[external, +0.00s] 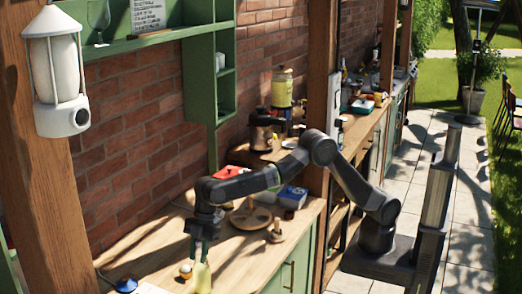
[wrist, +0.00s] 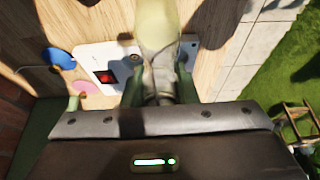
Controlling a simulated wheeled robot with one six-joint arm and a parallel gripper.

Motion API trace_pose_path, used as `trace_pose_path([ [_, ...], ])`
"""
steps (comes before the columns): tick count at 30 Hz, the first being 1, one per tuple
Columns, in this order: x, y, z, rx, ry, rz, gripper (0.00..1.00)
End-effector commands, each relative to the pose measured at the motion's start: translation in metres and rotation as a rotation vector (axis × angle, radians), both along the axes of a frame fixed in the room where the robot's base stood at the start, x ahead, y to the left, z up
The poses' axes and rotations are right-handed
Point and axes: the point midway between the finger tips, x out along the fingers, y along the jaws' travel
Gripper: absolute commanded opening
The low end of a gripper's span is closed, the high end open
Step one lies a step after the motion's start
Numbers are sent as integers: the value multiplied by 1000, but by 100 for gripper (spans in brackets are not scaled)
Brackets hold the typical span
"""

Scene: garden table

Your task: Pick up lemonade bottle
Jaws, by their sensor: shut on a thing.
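The lemonade bottle (external: 202,278) is pale yellow-green and stands about upright at the front of the wooden counter in the external view. My gripper (external: 201,246) reaches down over its top. In the wrist view the bottle (wrist: 160,30) sits between the two green fingers of my gripper (wrist: 160,88), which are shut on its neck. Whether its base touches the counter is not clear, as its lower part is cut off or hidden.
A white board (wrist: 108,62) with a red and black patch lies beside the bottle, near a blue item (wrist: 60,59) and a pink item (wrist: 84,87). A small jar (external: 185,271) stands left of the bottle. A wooden stand (external: 250,218) is farther back on the counter (external: 232,258).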

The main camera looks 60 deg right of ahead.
Motion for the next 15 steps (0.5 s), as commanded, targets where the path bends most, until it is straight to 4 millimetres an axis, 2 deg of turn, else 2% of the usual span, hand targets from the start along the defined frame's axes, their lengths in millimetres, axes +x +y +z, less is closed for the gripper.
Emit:
trace_pose_path([
  [8, 0, 1, 6, 3, -2, 0, 0],
  [15, 0, 1, 18, 3, -2, 0, 0],
])
